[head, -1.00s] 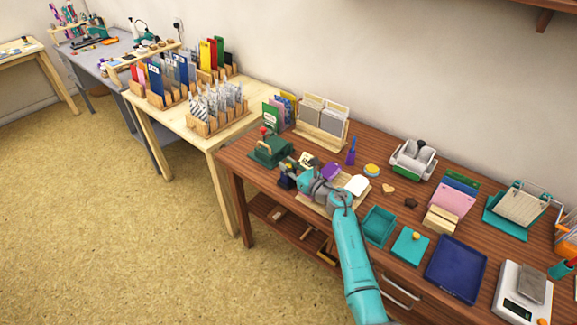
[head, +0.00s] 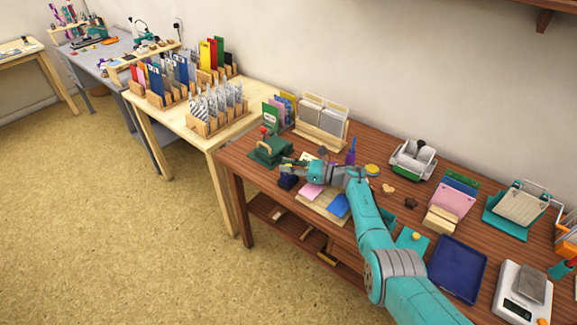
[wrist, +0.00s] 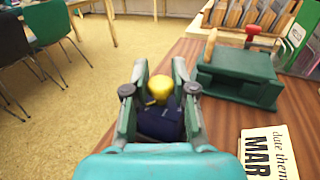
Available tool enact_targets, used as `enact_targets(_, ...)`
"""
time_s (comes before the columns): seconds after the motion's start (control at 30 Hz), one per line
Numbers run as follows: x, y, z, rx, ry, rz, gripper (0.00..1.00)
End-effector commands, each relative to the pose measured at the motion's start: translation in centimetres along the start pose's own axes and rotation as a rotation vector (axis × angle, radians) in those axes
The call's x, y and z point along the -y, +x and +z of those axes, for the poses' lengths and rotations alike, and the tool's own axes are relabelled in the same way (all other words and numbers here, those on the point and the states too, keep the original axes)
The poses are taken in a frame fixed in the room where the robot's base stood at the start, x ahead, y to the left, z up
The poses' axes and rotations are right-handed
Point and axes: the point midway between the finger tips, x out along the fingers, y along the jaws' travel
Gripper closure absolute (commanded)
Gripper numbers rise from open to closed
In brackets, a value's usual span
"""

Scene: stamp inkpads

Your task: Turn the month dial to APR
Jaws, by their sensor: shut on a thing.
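A dark blue stamp body (wrist: 158,126) with a round yellow knob (wrist: 158,88) sits between my fingers in the wrist view. My gripper (wrist: 160,76) is shut on the yellow knob, one finger on each side. In the head view, my gripper (head: 288,166) reaches over the dark blue stamp (head: 287,182) at the left front of the brown table. No month letters show on the knob or the stamp; that face is hidden or too small. A cream card (wrist: 266,152) to the right reads "date them" and "MAR", cut off by the frame edge.
A green press (wrist: 238,76) with a red knob stands just beyond the stamp. Pink (head: 311,191) and blue (head: 338,207) pads lie on a pale board close under my arm. A blue tray (head: 457,268) lies farther right. The table's left edge is close to the stamp.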

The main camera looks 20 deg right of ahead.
Motion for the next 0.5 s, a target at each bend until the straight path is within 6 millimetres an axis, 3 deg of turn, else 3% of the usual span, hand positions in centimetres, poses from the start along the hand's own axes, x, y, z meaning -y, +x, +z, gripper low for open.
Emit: enact_targets(0.5,0.0,-0.03,-0.06,-0.001,0.0,0.029,1.0)
